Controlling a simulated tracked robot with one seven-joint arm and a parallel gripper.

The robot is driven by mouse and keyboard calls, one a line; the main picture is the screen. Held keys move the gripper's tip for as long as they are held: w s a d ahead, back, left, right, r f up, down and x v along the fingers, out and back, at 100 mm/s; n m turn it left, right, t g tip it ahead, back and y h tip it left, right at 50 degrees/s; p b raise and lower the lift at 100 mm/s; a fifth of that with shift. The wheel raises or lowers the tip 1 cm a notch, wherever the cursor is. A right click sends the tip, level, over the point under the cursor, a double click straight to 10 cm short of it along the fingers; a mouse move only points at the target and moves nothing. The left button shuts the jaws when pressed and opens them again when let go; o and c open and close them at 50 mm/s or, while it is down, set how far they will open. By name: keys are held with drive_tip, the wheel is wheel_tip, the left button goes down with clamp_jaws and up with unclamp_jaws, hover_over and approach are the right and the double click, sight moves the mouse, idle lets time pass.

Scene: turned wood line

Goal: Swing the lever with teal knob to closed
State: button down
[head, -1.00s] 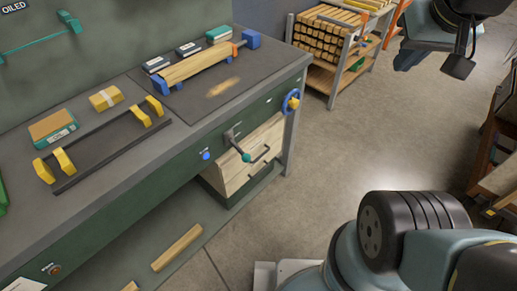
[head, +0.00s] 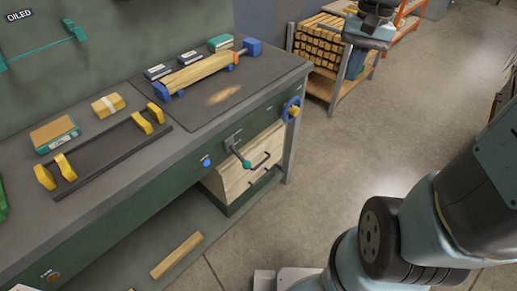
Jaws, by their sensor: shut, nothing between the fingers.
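The lever (head: 236,154) is on the green front panel of the workbench, near its right end. Its dark arm slants down and to the right from a grey mount (head: 232,140) and ends in a teal knob (head: 247,165). My gripper (head: 355,72) is in the upper right of the head view, well to the right of the lever and apart from it. It is seen nearly edge-on, pointing down, shut and empty. In the picture it overlaps the wood rack behind it.
A blue button (head: 206,162) is left of the lever, and a blue handwheel (head: 291,109) with a yellow hub is to its right. A wooden drawer unit (head: 235,180) stands below the lever. The concrete floor in front is clear.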

drive_tip(key=w+a+f+m+g+y, duration=0.25)
drive_tip(key=w+f+g, duration=0.3)
drive_tip(key=f, duration=0.65)
drive_tip(key=w+a+f+m+g+y, duration=0.2)
drive_tip(key=w+a+f+g+y, duration=0.3)
drive_tip(key=f, duration=0.7)
drive_tip(key=a+f+m+g+y, duration=0.1)
drive_tip(key=f+y, duration=0.3)
drive_tip(key=f, duration=0.5)
drive_tip(key=s+a+f+m+g+y, duration=0.1)
drive_tip(key=a+f+m+y, duration=0.2)
drive_tip(key=f, duration=0.6)
drive_tip(key=s+a+f+m+g+y, duration=0.1)
drive_tip(key=f+m+y, duration=0.3)
drive_tip(key=f, duration=0.5)
drive_tip(key=shift+a+g+y, duration=0.35)
drive_tip(key=shift+a+y, duration=0.35)
drive_tip(key=shift+y, duration=0.55)
drive_tip(key=shift+s+r+m, duration=0.1)
drive_tip(key=shift+m, duration=0.15)
approach(247, 164)
drive_tip(key=a+r, duration=0.1)
drive_tip(key=s+a+r, duration=0.1)
drive_tip(key=a, duration=0.1)
drive_tip(key=shift+s+a, duration=0.1)
drive_tip(key=shift+s, duration=0.05)
